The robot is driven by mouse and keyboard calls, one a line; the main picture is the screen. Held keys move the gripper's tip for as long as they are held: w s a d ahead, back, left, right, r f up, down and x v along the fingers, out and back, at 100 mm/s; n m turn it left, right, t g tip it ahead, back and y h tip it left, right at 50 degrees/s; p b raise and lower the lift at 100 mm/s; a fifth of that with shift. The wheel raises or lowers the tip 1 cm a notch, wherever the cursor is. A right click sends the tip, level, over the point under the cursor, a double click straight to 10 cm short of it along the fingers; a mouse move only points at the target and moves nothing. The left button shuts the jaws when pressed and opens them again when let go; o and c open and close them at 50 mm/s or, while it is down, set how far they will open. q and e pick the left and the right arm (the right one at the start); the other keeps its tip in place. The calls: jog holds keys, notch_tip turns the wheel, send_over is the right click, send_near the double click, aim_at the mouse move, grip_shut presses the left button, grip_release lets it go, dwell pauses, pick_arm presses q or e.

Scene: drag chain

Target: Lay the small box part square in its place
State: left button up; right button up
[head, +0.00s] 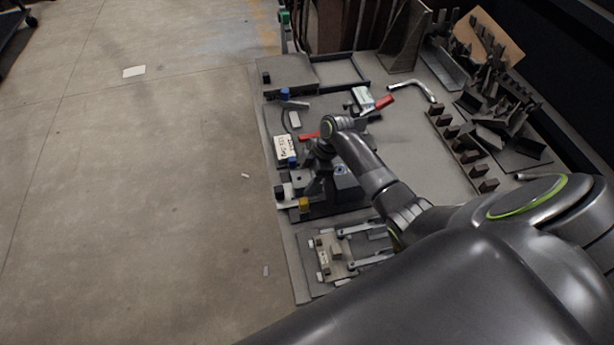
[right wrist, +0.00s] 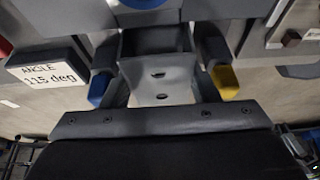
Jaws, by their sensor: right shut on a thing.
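My right gripper (head: 322,180) points down over a dark fixture on the work table, near the table's left edge. In the right wrist view its two fingers (right wrist: 157,48) are shut on a small dark grey box part (right wrist: 155,40), which sits between them. The part's open hollow faces the camera; its lower end and its seat are hidden. I cannot tell whether it touches the fixture. In the head view the part is hidden by the wrist and fingers. My left gripper is not in view.
A block labelled "ANGLE 115 deg" (right wrist: 48,72) stands left of the gripper. A blue block (right wrist: 98,88) and a yellow block (right wrist: 226,82) flank it closely. A clamp fixture (head: 330,255) lies nearer me. Dark brackets (head: 490,130) crowd the table's right side; its middle is clear.

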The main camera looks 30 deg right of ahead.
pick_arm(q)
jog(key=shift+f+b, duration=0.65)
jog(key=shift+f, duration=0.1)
pick_arm(e)
jog(key=shift+f, duration=1.05)
jog(key=o, duration=1.2)
jog(key=shift+c, duration=0.2)
jog(key=shift+p+v, duration=0.5)
jog(key=shift+v, duration=0.65)
pick_arm(q)
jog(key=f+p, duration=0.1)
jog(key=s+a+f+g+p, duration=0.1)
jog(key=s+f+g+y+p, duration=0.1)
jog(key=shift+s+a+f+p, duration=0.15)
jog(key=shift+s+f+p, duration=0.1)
jog(key=shift+p, duration=0.15)
pick_arm(e)
jog(key=v, duration=1.5)
jog(key=shift+a, duration=0.1)
